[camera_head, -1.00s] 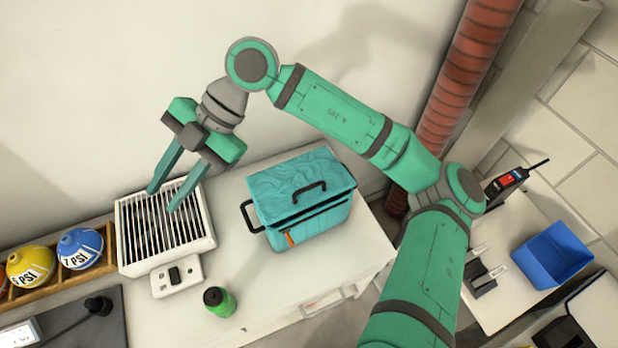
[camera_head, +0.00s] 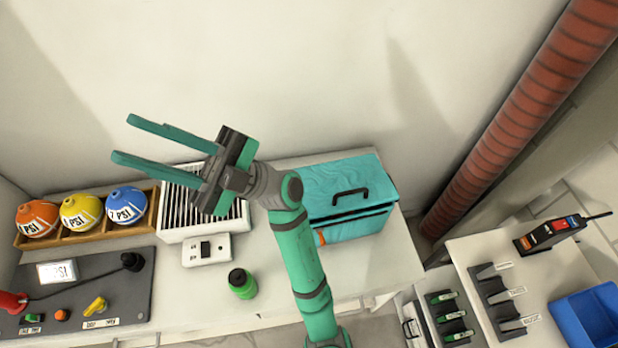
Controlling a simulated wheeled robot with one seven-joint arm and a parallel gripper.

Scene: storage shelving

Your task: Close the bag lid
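The teal bag (camera_head: 357,224) stands on the white counter, right of my arm. Its lid (camera_head: 343,182) with a black handle lies over the top, and a dark gap shows along the front edge between lid and body. An orange tag shows at its front left, partly beside my arm. My gripper (camera_head: 120,139) is open and empty, with its two long teal fingers spread and pointing left. It is up and left of the bag, in front of the wall, well apart from the lid. My arm hides the bag's left side.
A white slatted heater (camera_head: 172,225) is below my gripper. Several coloured balls sit in a wooden rack (camera_head: 150,212) at left. A green bottle (camera_head: 242,284) stands near the counter's front. A red ribbed pipe (camera_head: 520,115) rises right of the bag. Some counter (camera_head: 290,265) is bare.

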